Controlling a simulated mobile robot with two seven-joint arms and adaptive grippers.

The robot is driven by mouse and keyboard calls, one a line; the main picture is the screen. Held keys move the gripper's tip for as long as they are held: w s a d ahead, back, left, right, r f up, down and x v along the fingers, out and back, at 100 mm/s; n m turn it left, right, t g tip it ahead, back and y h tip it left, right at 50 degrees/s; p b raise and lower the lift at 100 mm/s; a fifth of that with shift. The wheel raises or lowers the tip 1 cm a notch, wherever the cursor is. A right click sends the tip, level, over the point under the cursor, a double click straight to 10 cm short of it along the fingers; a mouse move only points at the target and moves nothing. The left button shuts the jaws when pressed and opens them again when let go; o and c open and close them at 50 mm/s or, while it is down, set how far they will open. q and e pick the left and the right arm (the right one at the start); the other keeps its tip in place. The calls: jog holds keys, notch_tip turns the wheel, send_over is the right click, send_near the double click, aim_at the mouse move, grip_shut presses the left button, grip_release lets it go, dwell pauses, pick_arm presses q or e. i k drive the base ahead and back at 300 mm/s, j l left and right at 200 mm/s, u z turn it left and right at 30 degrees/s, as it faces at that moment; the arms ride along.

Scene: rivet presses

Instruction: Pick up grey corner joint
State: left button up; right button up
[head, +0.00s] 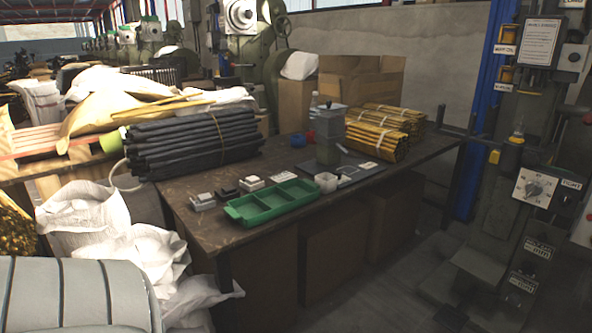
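Several small blocky parts sit on the dark workbench (215,230), left of and behind the green tray. One is light grey (203,202) near the left edge, one is dark (228,192), and one is pale on top (252,183). They are too small to tell which is the grey corner joint. A small light grey square piece (326,182) stands right of the tray. Neither of my grippers is in view.
A green compartment tray (272,203) lies along the bench front. A grey-green canister (328,140), small blue and red items, dark bundled rods (190,145) and yellow bundles (378,135) stand behind. White sacks (110,235) are left; a press (535,180) is right. Floor in front is clear.

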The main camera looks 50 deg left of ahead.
aim_at(205, 202)
jog(key=i+u, duration=0.75)
jog(key=i+j+u, duration=0.15)
jog(key=u, duration=0.25)
jog(key=i+j+u, duration=0.1)
jog(key=u, duration=0.35)
jog(key=i+u, duration=0.25)
jog(key=u, duration=0.15)
